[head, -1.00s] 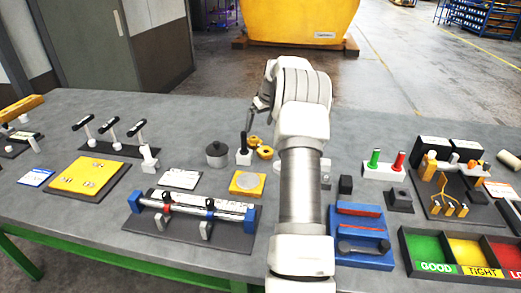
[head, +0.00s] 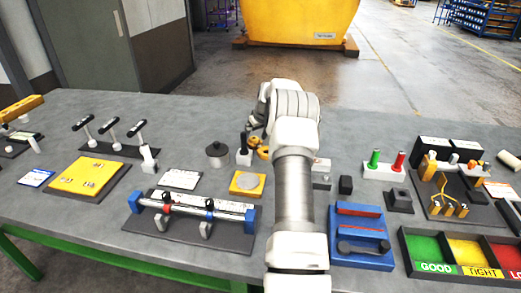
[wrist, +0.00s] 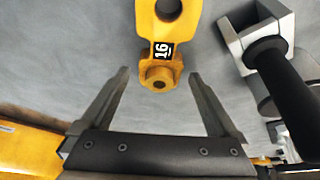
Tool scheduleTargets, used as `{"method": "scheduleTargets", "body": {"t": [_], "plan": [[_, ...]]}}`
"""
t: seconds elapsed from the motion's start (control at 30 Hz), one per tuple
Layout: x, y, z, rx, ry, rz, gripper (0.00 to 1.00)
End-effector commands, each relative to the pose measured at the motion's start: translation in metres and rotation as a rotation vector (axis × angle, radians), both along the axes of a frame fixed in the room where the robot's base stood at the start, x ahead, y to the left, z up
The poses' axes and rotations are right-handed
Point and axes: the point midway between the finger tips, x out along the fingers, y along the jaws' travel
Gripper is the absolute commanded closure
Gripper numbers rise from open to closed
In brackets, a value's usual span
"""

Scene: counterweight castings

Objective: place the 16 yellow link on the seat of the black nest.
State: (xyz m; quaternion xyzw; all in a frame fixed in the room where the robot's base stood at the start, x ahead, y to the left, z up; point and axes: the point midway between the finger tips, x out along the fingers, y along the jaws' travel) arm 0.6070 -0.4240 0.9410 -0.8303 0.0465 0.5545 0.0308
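The yellow link (wrist: 161,50) shows "16" on a black label in the wrist view. It lies flat on the grey surface, with its small end between and slightly beyond my fingertips. My gripper (wrist: 159,76) is open, a finger either side, with gaps to the link. In the head view my gripper (head: 257,122) is over the far middle of the bench; yellow ring-like parts (head: 262,153) show just below it, partly hidden by my arm. A black block on a wider base (head: 400,200), right of my arm, looks like the nest; I cannot make out its seat.
A light block with a black upright handle (wrist: 285,85) stands close beside the link in the wrist view. It also shows in the head view (head: 244,156).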

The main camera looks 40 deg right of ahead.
Motion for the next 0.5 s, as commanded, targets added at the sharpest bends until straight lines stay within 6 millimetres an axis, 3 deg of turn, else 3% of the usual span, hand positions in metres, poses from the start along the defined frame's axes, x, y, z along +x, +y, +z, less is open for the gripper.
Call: {"method": "scheduleTargets", "body": {"t": [0.07,0.5], "plan": [[-0.0002,-0.0001,0.0000,0.000,0.000,0.000,0.22],[-0.0003,-0.0001,0.0001,0.000,0.000,0.000,1.00]]}}
